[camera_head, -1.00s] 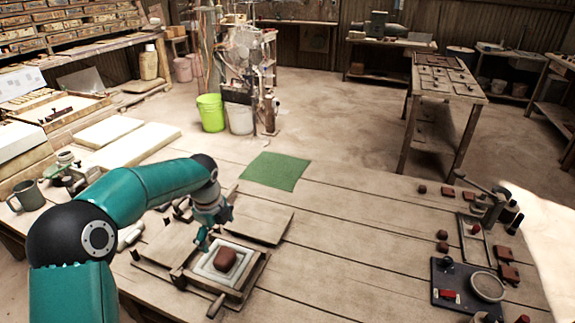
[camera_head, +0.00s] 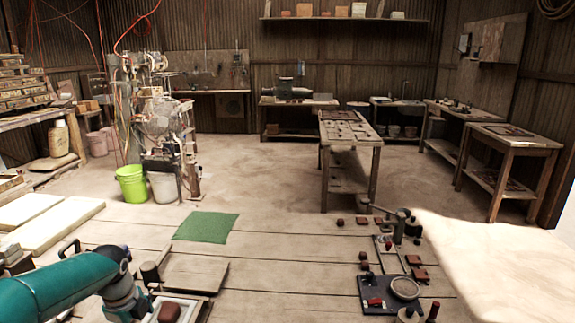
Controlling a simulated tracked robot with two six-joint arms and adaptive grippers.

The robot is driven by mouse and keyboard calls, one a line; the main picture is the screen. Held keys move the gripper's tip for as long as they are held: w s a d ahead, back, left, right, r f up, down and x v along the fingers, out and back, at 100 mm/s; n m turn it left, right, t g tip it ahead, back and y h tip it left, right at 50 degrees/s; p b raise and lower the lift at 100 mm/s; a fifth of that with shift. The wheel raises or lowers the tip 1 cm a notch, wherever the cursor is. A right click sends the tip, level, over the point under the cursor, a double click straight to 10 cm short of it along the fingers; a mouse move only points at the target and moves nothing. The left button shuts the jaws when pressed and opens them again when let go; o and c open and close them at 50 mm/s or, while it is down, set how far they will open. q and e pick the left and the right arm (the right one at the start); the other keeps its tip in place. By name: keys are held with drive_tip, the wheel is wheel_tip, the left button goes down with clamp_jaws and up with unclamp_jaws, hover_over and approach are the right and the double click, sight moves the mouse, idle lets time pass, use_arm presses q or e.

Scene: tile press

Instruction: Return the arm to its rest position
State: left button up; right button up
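My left arm comes in from the lower left in teal and black. Its wrist is at the bottom edge, and the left gripper's fingers are not visible, cut off or hidden there. A red-brown clay lump (camera_head: 169,312) sits in a pale square frame (camera_head: 186,313) at the bottom edge, just right of the wrist. Whether the gripper touches it cannot be seen. My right arm and gripper are not in view.
A green mat (camera_head: 206,227) lies on the wooden worktable (camera_head: 290,255), whose middle is clear. A dark board with a round dish (camera_head: 404,288) and several small red-brown blocks stand at the right. A wooden board (camera_head: 194,273) lies behind the frame. White slabs (camera_head: 50,225) lie at the left.

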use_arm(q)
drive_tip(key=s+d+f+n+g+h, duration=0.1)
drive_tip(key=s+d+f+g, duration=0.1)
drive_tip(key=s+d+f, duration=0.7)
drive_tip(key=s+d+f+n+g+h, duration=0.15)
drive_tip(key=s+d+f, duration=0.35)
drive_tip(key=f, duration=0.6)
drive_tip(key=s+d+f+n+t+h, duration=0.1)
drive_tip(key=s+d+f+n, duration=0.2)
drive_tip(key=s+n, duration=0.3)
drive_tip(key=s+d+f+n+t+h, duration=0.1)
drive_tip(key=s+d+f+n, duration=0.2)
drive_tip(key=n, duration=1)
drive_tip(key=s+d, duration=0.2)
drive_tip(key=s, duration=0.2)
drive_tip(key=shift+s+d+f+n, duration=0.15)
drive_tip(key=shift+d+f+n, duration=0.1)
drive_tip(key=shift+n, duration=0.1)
